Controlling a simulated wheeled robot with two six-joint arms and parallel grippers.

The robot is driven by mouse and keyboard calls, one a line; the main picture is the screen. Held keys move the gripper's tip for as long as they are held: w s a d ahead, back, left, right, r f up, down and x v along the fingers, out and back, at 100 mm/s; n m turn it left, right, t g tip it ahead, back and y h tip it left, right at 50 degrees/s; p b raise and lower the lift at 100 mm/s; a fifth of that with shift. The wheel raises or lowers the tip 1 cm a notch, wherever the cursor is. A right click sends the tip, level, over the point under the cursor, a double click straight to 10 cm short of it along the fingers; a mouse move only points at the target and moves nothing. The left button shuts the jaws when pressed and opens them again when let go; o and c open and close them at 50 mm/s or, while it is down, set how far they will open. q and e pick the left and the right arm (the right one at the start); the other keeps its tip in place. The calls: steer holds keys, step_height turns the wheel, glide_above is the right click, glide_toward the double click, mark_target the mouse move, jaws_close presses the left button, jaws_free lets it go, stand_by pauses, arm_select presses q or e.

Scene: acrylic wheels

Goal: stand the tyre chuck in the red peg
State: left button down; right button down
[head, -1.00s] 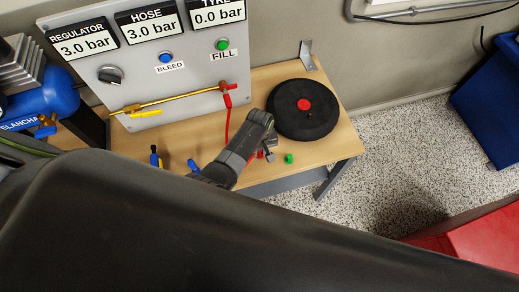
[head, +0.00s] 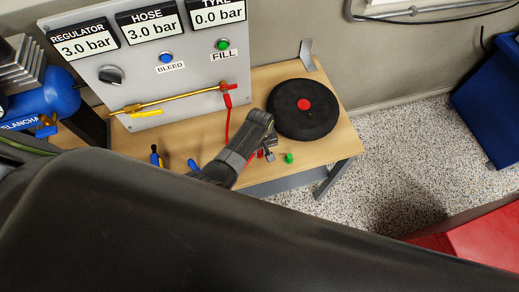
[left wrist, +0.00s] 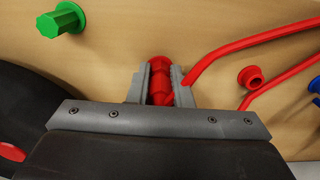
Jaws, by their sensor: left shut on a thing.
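My left gripper (head: 267,153) is low over the front of the wooden bench. In the left wrist view its fingers (left wrist: 160,88) are shut on the red tyre chuck (left wrist: 160,68), whose flared end shows between and past the tips. The red hose (left wrist: 245,48) runs off to the right from beside the fingers. The short red peg (left wrist: 250,77) shows on the bench to the right of the gripper, apart from the chuck, with nothing in it. I cannot tell whether the chuck touches the bench. My right gripper is out of view.
A green peg (head: 289,158) stands close to the right of my left gripper. The black tyre (head: 302,112) with a red centre lies behind it. Blue pieces (head: 193,165) are at the left, partly behind my arm. The gauge panel (head: 190,60) stands at the back.

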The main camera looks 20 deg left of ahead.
arm_select(q)
steer(key=c, duration=1.2)
jaws_free()
steer(key=shift+c, duration=0.2)
step_height(320, 180, up, 7)
steer(key=p, duration=0.6)
steer(key=shift+f, duration=0.15)
step_height(320, 180, up, 11)
steer(key=b, duration=0.1)
steer(key=shift+f, duration=0.15)
